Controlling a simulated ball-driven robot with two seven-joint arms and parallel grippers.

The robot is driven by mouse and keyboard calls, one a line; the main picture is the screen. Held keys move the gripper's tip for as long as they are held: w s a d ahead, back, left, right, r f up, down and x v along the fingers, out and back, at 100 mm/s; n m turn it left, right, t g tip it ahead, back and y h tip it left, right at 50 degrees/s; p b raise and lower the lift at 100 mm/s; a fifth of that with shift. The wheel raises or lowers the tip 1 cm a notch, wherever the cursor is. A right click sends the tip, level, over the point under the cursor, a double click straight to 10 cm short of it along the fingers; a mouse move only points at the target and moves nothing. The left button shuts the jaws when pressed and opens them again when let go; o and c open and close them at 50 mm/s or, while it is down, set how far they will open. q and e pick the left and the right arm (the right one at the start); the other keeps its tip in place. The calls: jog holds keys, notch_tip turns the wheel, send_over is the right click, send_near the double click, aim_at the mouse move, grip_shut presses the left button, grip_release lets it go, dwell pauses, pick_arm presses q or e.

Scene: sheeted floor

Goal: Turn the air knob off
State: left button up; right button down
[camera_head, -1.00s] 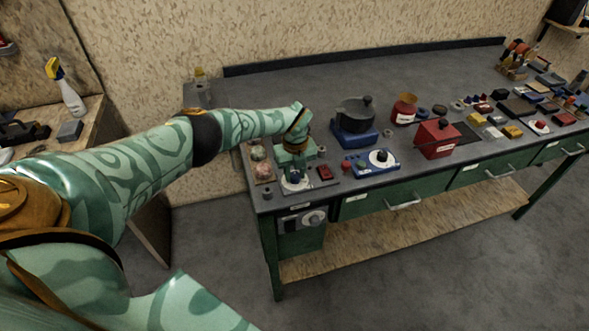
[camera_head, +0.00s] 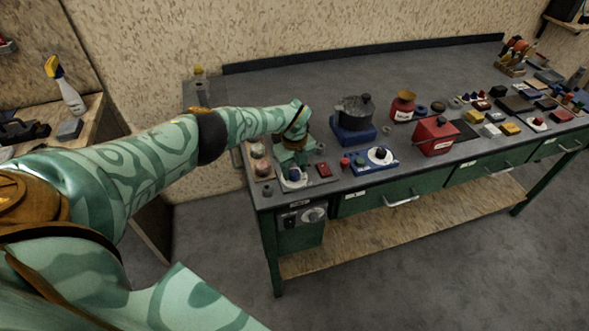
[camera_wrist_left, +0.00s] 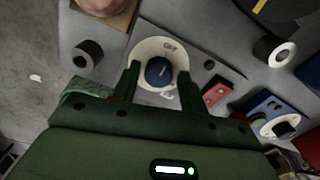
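The knob that appears to be the air knob is blue, on a round white dial (camera_wrist_left: 146,50) with small printed marks. In the left wrist view the blue knob (camera_wrist_left: 158,71) shows between the fingertips of my left gripper (camera_wrist_left: 160,78). The fingers are apart, with gaps to the knob on both sides; whether they reach down to its height I cannot tell. In the head view my left gripper (camera_head: 293,169) points down over the white dial (camera_head: 294,183) at the bench's near left corner. My right gripper is not in view.
A red block (camera_head: 324,170) and a blue box with a white dial (camera_head: 377,158) sit right of the gripper. Round pieces on a board (camera_head: 261,160) stand left of it. A dark pot (camera_head: 355,110) on a blue base is behind. Below is a front panel knob (camera_head: 314,214).

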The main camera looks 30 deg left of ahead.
aim_at(295, 172)
pick_arm(q)
jog(key=shift+o, duration=0.2)
notch_tip(295, 172, up, 7)
jog(key=p, duration=0.3)
jog(key=shift+r, duration=0.1)
notch_tip(295, 172, up, 9)
jog(key=p, duration=0.2)
